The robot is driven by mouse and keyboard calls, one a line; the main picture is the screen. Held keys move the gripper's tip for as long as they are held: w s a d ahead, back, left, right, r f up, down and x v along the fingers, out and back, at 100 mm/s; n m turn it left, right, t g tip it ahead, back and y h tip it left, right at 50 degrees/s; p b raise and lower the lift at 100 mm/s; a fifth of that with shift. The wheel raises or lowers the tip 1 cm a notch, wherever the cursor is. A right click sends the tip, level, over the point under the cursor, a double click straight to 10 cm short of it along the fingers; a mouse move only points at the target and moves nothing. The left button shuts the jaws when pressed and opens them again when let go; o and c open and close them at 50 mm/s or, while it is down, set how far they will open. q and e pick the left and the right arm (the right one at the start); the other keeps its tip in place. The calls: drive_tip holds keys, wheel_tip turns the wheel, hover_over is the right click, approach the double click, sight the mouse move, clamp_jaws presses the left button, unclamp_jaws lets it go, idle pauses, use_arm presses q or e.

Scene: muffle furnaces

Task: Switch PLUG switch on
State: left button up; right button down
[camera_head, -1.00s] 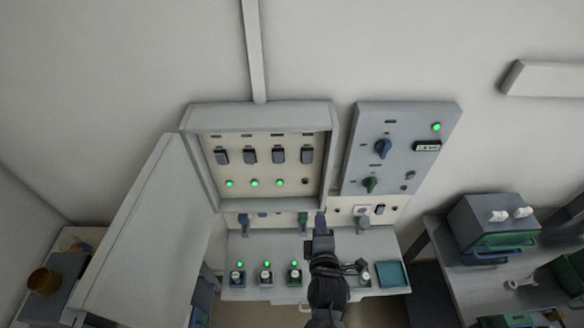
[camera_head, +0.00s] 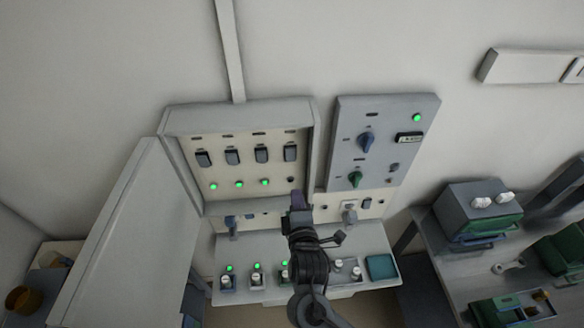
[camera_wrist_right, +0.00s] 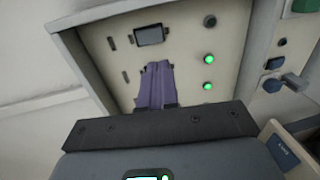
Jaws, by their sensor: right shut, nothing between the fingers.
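An open grey switch box (camera_head: 168,125) on the wall holds a row of dark rocker switches; their labels are too small to read, so I cannot tell which is PLUG. Three green lights glow below the left switches. The light (camera_head: 291,180) under the rightmost switch (camera_head: 290,153) is dark. My right gripper (camera_head: 297,197) is shut and empty at the box's lower right. In the right wrist view its purple fingers (camera_wrist_right: 155,85) point at the panel beside one switch (camera_wrist_right: 150,35) and hide part of the row. The left gripper is out of view.
The box's door (camera_head: 115,235) hangs open at the left. A grey panel (camera_head: 385,110) with a blue and a green knob is on the right. Sockets and a sloped console (camera_head: 345,290) lie below. A bench with equipment (camera_head: 480,215) stands at the right.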

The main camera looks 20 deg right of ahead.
drive_tip(key=p, duration=0.2)
approach(291, 161)
drive_tip(key=x, duration=0.5)
drive_tip(key=shift+w, duration=0.2)
drive_tip(key=shift+w+d+f, duration=0.2)
drive_tip(key=shift+w, duration=0.4)
